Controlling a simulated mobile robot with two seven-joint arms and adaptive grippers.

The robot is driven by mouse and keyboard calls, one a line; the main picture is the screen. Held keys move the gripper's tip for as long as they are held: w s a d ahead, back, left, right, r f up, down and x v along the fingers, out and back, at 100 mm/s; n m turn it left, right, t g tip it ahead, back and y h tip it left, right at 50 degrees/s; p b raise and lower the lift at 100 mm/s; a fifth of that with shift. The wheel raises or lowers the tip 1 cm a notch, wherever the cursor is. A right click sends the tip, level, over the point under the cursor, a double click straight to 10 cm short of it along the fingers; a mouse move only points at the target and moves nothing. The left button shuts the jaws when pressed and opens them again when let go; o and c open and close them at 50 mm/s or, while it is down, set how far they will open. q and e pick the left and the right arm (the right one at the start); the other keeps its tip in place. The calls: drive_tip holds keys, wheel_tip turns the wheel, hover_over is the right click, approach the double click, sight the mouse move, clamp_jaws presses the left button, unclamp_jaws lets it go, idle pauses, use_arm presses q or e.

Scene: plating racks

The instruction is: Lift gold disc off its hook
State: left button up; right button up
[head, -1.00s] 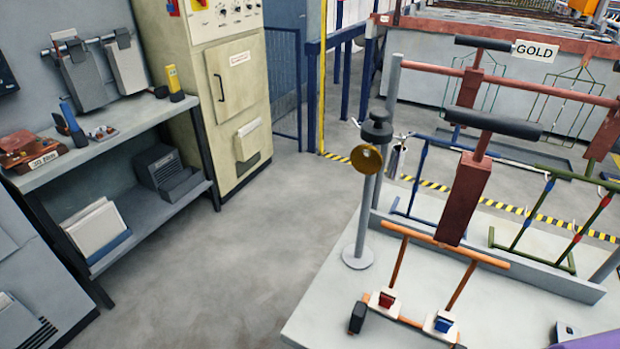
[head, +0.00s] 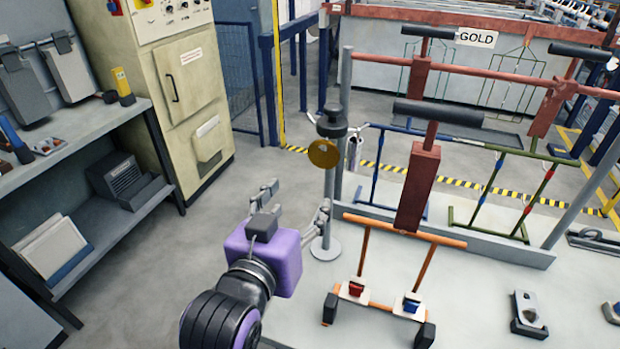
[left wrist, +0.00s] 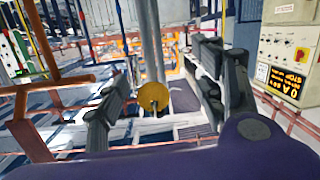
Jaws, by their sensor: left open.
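The gold disc (head: 323,153) hangs upright near the top of a grey stand (head: 328,195) with a dark knob. The hook itself is hard to make out. My left gripper (head: 295,203) is open and empty, below and to the left of the disc, apart from it. In the left wrist view the disc (left wrist: 153,96) shows between the two spread fingers of the left gripper (left wrist: 165,105). My right gripper is in neither view.
An orange rack (head: 425,262) with small clips stands on the pale table right of the stand. A red frame with dark handles (head: 440,112) rises behind it. Shelves (head: 95,225) and a cream cabinet (head: 190,85) are at left. Floor between is clear.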

use_arm(q)
drive_tip(key=t+h, duration=0.1)
drive_tip(key=t, duration=0.1)
approach(325, 154)
drive_tip(key=w, duration=0.3)
drive_tip(key=x, duration=0.3)
drive_tip(key=d+x, duration=0.1)
drive_tip(key=x, duration=0.2)
drive_tip(key=shift+w+r, duration=0.1)
drive_tip(key=shift+w, duration=0.1)
drive_tip(key=shift+w+d, duration=0.15)
drive_tip(key=shift+w, duration=0.3)
drive_tip(key=c, duration=1.2)
drive_tip(key=shift+s+r, duration=0.25)
drive_tip(key=shift+r, duration=0.15)
